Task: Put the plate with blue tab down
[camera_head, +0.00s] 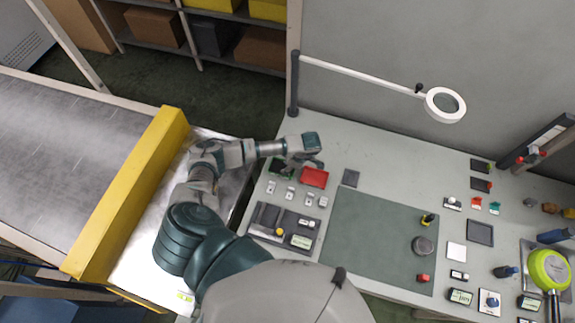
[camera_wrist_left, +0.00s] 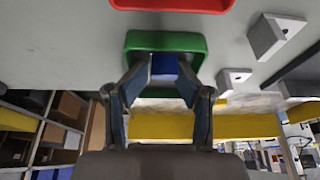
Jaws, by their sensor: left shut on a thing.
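My left gripper (camera_head: 308,160) reaches over the back left of the workbench, and it also shows in the left wrist view (camera_wrist_left: 167,72). Its fingers are shut on a blue tab (camera_wrist_left: 165,66). The plate itself is not clearly visible behind the fingers. The tab shows in front of the green tray (camera_wrist_left: 190,42), between the fingertips; I cannot tell whether it touches the tray. In the head view the green tray (camera_head: 277,169) is partly hidden by my arm. My right gripper is not in view.
A red tray (camera_head: 314,178) is beside the green one. Several small metal brackets (camera_head: 290,194) stand in front. A grey mat (camera_head: 375,235) lies mid-bench. A yellow-edged conveyor (camera_head: 130,195) is at left. A magnifier lamp (camera_head: 444,105) overhangs the back.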

